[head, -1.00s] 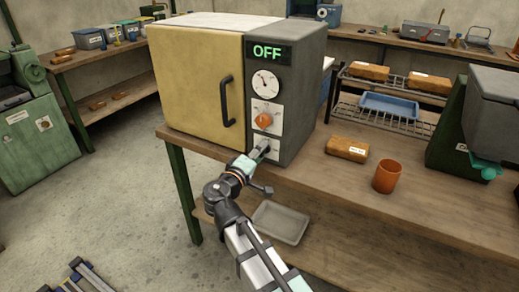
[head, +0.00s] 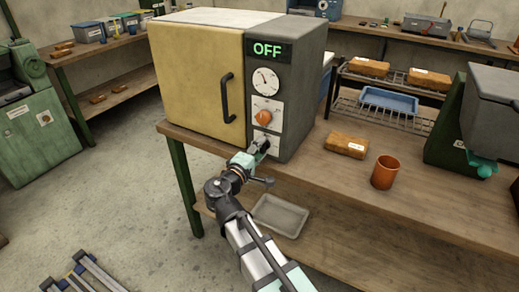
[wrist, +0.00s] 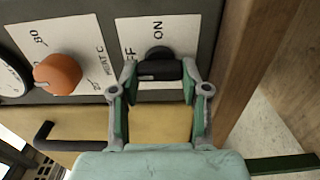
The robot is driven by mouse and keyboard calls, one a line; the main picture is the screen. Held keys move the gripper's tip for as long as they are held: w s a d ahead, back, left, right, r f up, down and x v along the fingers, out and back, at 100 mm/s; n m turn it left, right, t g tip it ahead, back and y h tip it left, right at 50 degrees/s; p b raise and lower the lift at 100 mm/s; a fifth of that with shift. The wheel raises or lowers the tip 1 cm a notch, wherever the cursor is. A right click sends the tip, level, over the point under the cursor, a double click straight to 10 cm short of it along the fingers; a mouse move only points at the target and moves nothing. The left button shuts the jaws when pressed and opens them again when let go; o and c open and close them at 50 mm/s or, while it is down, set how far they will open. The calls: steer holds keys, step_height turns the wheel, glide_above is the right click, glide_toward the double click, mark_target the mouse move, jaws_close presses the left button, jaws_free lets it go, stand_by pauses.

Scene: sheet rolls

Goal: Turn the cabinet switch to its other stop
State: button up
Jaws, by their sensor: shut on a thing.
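The grey cabinet (head: 304,70) with a yellow door stands on the wooden bench, and its green display (head: 267,50) reads OFF. Its switch is a black handle (wrist: 160,69) on a white plate (wrist: 187,31) marked ON, with an OFF label partly hidden by my finger. My gripper (wrist: 159,76) has one finger at each end of the handle and is shut on it. In the head view my gripper (head: 257,149) covers most of the switch on the lower front panel.
Above the switch are an orange knob (head: 263,117) and a round gauge (head: 265,80). An orange cup (head: 385,172) and a brown block (head: 346,145) stand to the right on the bench (head: 330,185).

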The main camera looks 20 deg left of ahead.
steer(key=o, duration=1.1)
steer(key=shift+w, duration=0.1)
steer(key=shift+o, duration=0.2)
steer(key=s+a, duration=0.2)
steer(key=s, duration=1)
steer(key=shift+w+a, duration=0.1)
